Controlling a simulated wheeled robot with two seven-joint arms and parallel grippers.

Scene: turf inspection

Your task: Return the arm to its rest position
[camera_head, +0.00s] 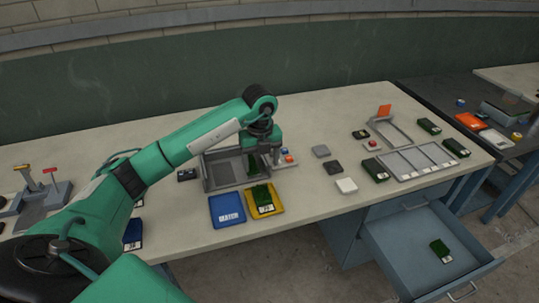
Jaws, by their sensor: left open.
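My left arm comes in from the left and reaches over the table (320,200). My left gripper (262,160) is open and hangs at the right part of a grey open-topped fixture (222,172). Its fingertips are small and partly hidden against the fixture. A green turf piece (260,194) lies on a yellow tray (266,210) with a white label, just in front of the gripper. A blue labelled tray (227,210) lies to the left of the yellow one. My right gripper is not in view.
A grey slotted rack (416,160) and several dark green boxes stand at the right. Small grey, black and white blocks lie mid-table. An open blue drawer (420,238) holds a green box (440,250) at the lower right. A grey stand (45,195) is at the far left.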

